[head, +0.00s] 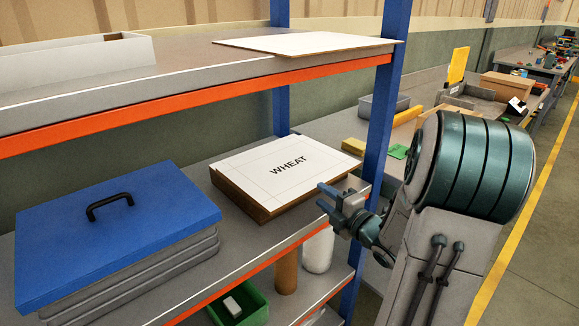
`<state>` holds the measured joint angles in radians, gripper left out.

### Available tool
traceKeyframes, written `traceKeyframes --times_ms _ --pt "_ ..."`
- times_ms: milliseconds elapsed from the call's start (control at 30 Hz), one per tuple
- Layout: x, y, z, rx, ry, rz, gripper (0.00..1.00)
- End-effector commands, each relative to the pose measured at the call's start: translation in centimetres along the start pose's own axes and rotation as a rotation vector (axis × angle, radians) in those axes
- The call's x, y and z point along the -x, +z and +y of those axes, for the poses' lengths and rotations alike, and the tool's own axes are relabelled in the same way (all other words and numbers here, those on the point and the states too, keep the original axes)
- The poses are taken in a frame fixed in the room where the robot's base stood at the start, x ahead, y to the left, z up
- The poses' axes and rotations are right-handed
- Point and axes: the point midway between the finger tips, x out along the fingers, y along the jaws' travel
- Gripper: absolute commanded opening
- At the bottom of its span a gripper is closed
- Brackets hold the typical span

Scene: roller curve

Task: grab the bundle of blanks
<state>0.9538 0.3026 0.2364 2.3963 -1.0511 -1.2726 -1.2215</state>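The bundle of blanks (287,166) is a flat stack with a white printed top reading "WHEAT" and brown cardboard sides. It lies on the middle shelf of the rack, near its right end. My gripper (323,197) is at the front right edge of the bundle, its fingers pointing left toward it. The fingers look parted, one above the other, with nothing visibly held between them. The gripper covers a small part of the bundle's front right side. I cannot tell whether a finger touches the bundle.
A blue lidded case (150,215) with a black handle sits left on the middle shelf (225,240). A blue upright (382,110) stands right of the bundle. The upper shelf (180,75) holds a flat white sheet (305,43). A green bin (238,302) is below.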

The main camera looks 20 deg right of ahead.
Motion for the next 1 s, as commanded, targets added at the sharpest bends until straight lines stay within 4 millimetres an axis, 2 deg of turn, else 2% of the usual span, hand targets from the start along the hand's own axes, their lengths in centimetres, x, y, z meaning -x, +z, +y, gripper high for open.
traceKeyframes --times_ms 333,633,667,700,800,1000 --pt "-4.5 -0.2 0.6 -0.001 0.001 0.002 0.36" --pt "-5.2 -0.2 0.5 -0.001 0.0 0.001 0.36" --pt "-5.2 -0.2 0.5 -0.001 0.0 0.001 0.34" --pt "-5.2 -0.2 0.5 -0.001 0.0 0.001 0.22" --pt "-5.2 -0.2 0.5 -0.001 0.0 0.001 0.0" --pt "-5.2 -0.2 0.5 -0.001 0.001 0.001 0.0"
